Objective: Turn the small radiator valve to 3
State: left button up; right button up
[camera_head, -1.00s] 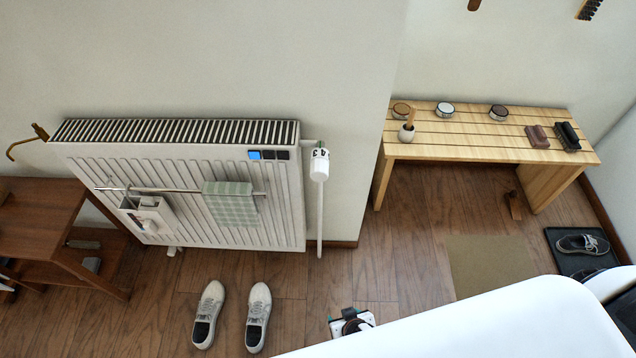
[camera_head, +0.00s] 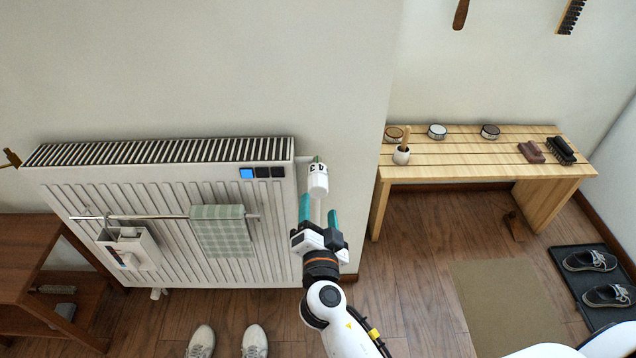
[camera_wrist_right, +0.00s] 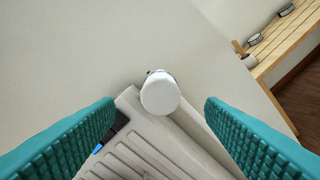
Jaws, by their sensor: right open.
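The small radiator valve (camera_head: 318,182) is a white cylinder at the radiator's top right corner. Dark digits, seemingly 3 and 4, show on its side. My right gripper (camera_head: 319,208) is open, its teal fingers just below and in front of the valve in the head view. In the right wrist view the valve's round white end (camera_wrist_right: 160,94) lies centred between the spread fingers (camera_wrist_right: 160,112), with clear gaps on both sides. No finger appears to touch it. The digits are hidden there. My left gripper is not in view.
A slatted bench (camera_head: 470,165) stands right. The wall between them is bare.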

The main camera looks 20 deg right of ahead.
aim_at(318, 193)
jog(key=p+x, duration=0.1)
jog(key=x, duration=0.7)
jog(key=shift+w+f, duration=0.1)
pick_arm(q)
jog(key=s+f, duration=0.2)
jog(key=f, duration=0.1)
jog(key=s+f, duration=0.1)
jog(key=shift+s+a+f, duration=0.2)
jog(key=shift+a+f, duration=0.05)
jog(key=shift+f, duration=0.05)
pick_arm(e)
jog(key=c, duration=1)
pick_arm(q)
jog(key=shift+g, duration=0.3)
